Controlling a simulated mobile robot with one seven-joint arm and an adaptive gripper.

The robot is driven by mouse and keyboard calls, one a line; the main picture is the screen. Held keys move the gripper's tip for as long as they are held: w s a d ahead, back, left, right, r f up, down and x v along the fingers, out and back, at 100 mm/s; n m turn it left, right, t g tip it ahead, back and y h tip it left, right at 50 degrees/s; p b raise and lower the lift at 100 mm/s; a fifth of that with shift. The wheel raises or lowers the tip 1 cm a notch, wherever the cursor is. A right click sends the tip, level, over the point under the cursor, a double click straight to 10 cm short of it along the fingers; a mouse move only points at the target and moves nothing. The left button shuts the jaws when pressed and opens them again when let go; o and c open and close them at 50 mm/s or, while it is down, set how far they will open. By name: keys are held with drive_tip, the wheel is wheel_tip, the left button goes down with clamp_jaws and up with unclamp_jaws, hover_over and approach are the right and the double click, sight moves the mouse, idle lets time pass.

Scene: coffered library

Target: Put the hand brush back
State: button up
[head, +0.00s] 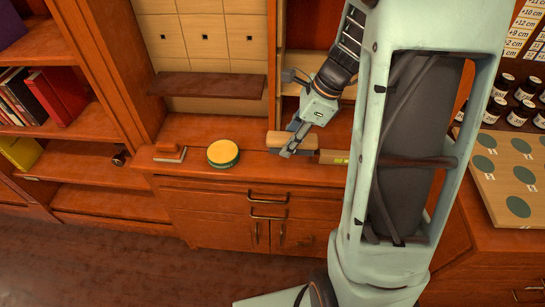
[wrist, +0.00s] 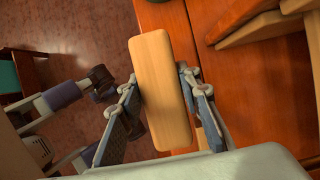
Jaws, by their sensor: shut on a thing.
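The hand brush (wrist: 162,88) shows in the wrist view as a plain, light-wood block with rounded ends; any bristles are hidden beneath it. My gripper (wrist: 166,108) is shut on it, with one blue-grey finger along each long side. In the head view my gripper (head: 296,139) is over the wooden cabinet top, and the brush's pale block (head: 278,138) sticks out to its left. I cannot tell whether the brush touches the cabinet top.
On the cabinet top (head: 195,178) are an orange-brown tool (head: 169,154), a round yellow-and-green item (head: 223,153) and a labelled block (head: 333,157). A dark ledge (head: 207,86) juts out below a tiled panel (head: 207,37). A board with green discs (head: 510,178) is at right.

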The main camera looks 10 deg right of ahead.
approach(267, 164)
drive_tip(key=shift+w+a+f+b, duration=0.25)
drive_tip(key=shift+a+f+b, duration=0.2)
drive_tip(key=shift+a+f, duration=0.4)
drive_tip(key=shift+w+a+f+b, duration=0.1)
drive_tip(key=shift+f+b, duration=0.15)
drive_tip(key=shift+f, duration=0.7)
drive_tip(key=shift+w+a+f+b, duration=0.1)
drive_tip(key=shift+f+b, duration=0.15)
drive_tip(key=shift+f, duration=0.7)
drive_tip(key=shift+f, duration=0.2)
drive_tip(key=o, duration=1)
drive_tip(key=shift+d+r, duration=0.15)
drive_tip(key=shift+r, duration=0.35)
drive_tip(key=p+v, duration=0.2)
drive_tip(key=v, duration=0.9)
drive_tip(key=shift+s+d+r, duration=0.1)
drive_tip(key=shift+d+r, duration=0.05)
